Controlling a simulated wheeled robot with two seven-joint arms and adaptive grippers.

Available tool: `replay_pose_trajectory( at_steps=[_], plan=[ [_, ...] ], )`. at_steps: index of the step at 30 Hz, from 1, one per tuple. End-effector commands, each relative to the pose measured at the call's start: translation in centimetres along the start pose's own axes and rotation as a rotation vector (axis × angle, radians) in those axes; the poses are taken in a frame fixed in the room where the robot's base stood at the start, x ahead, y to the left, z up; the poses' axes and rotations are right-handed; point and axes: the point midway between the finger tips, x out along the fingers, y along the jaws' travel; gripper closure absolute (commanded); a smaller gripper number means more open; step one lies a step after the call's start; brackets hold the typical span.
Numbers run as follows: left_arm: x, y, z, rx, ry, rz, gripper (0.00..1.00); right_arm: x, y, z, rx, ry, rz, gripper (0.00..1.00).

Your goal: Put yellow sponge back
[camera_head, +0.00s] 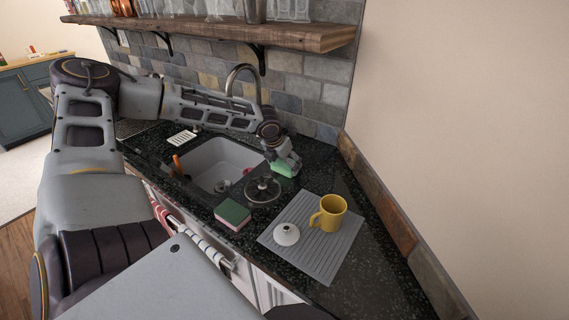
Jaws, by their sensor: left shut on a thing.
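My left gripper (284,164) reaches over from the left past the far side of the sink. It is shut on a light green block (284,169), which looks like a sponge. No yellow shows on its visible faces. The block is low over the dark counter right of the sink, and I cannot tell whether it touches the counter. A darker green block with a reddish side (233,214) lies on the counter's front edge, below the sink. My right gripper is not in view.
The white sink (213,163) has a curved faucet (238,75) behind it. A clear round lid or dish (263,190) stands right of the sink. A yellow mug (329,213) and a white knobbed lid (286,234) sit on a grey ribbed mat (325,259). A wooden shelf (230,33) hangs above.

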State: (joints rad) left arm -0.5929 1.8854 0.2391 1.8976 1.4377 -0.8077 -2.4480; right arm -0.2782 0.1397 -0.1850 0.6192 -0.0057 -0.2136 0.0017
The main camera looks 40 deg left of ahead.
Motion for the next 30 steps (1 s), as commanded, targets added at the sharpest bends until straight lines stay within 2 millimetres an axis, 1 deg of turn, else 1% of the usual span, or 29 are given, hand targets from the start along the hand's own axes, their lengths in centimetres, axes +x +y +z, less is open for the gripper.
replay_pose_trajectory(
  at_steps=[1,4,5,19,25,30],
  plan=[
    [0.1,0.0,-0.1,0.000,0.000,0.000,0.15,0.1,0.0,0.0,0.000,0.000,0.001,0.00],
    [0.1,0.0,-0.1,0.000,0.000,0.000,0.02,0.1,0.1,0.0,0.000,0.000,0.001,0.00],
    [0.1,0.0,-0.1,0.000,0.000,0.000,0.00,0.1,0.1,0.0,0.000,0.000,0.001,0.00],
    [-0.1,0.0,0.0,0.000,0.000,0.000,0.00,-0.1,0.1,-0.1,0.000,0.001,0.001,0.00],
    [-0.6,0.0,0.1,-0.001,0.000,0.000,0.00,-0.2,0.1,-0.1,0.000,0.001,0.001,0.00],
    [-1.5,0.1,0.1,-0.001,-0.001,0.000,0.00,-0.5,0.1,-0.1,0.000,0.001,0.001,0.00]
  ],
)
